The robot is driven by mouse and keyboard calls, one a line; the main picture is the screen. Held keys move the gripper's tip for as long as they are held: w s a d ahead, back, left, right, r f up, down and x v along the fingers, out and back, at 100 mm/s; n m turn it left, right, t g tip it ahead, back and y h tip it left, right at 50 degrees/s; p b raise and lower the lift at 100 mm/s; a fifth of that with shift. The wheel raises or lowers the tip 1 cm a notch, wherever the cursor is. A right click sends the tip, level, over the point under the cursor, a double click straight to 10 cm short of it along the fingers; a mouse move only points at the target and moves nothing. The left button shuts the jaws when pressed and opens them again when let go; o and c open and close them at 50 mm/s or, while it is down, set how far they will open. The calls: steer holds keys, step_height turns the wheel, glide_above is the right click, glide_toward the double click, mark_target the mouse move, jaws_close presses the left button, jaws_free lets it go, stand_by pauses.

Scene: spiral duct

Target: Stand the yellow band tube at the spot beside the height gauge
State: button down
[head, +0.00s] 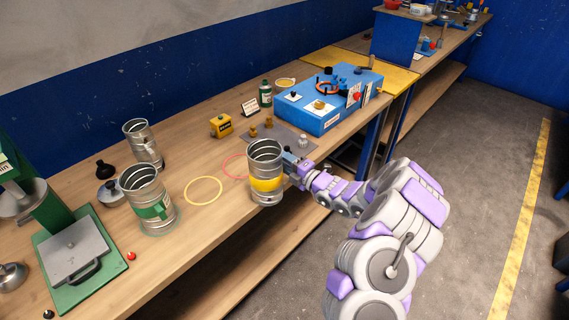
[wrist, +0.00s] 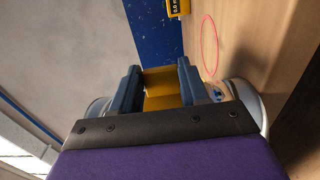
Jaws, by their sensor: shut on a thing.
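The yellow band tube (head: 266,186), a ribbed grey metal cylinder, is upright near the bench's front edge in the head view. My gripper (head: 287,164) reaches it from the right and is shut on its side at the yellow band. In the wrist view both fingers (wrist: 160,82) flank the yellow band (wrist: 160,99). I cannot tell whether the tube's base touches the bench. A small yellow box with a dark display (head: 221,125), possibly the height gauge, stands behind. An empty yellow ring (head: 203,204) and a red ring (head: 225,164) mark the bench left of the tube.
A green band tube (head: 146,186) stands in a green ring at left, with a plain metal tube (head: 139,134) behind. A green press (head: 48,235) fills the far left. A grey mat with small knobs and a blue case (head: 320,125) lie behind right.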

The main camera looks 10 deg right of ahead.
steer(key=c, duration=0.6)
jaws_free()
steer(key=shift+o, duration=0.2)
